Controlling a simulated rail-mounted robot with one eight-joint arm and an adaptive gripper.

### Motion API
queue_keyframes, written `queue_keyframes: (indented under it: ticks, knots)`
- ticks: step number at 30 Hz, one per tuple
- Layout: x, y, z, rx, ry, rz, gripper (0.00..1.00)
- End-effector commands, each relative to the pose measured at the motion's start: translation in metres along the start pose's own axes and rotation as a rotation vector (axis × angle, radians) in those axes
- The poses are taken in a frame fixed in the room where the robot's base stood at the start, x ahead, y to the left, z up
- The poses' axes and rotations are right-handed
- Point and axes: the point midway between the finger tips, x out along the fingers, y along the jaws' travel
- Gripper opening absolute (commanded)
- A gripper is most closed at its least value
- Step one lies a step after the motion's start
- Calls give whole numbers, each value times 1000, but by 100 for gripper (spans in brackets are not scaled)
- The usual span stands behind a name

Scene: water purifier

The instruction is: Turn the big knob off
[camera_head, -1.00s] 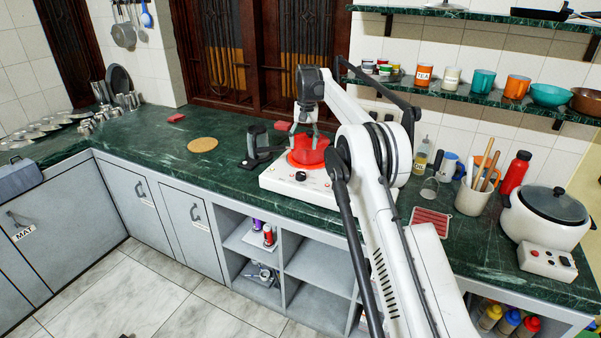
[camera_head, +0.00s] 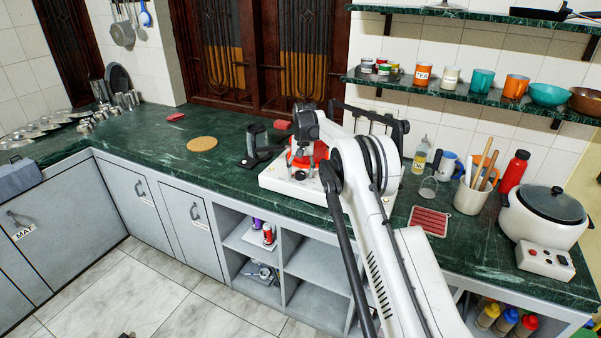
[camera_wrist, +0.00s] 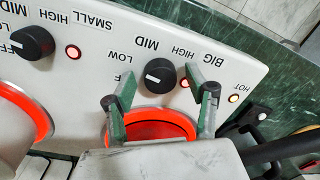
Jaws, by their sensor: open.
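The big knob (camera_wrist: 160,75) is black and round on the white stove panel, with BIG, LOW, MID and HIGH printed around it. Its white mark lies on its left side in the wrist view, towards a label partly hidden by a finger. A lit red light (camera_wrist: 185,83) sits beside it. My gripper (camera_wrist: 161,82) is open, one finger on each side of the knob; I cannot tell whether they touch it. In the head view my gripper (camera_head: 301,162) is low over the front of the white stove (camera_head: 275,181).
Behind the knob is a glowing red burner (camera_wrist: 160,125). The small knob (camera_wrist: 32,42) and a second red burner (camera_wrist: 40,122) are to the left in the wrist view. A black stand (camera_head: 256,145) is left of the stove. A cork mat (camera_head: 202,144) lies farther left on the counter (camera_head: 150,125).

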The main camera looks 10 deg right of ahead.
Motion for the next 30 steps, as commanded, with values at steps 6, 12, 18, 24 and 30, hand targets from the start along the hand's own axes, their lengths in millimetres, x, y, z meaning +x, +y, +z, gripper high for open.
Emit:
queue_keyframes:
  ticks: [6,12,18,24,30]
  knots:
    - [0,0,0,0,0,0,47]
    - [0,0,0,0,0,0,20]
    - [0,0,0,-1,0,0,6]
    - [1,0,0,-36,-2,0,6]
    - [2,0,0,-140,-9,0,6]
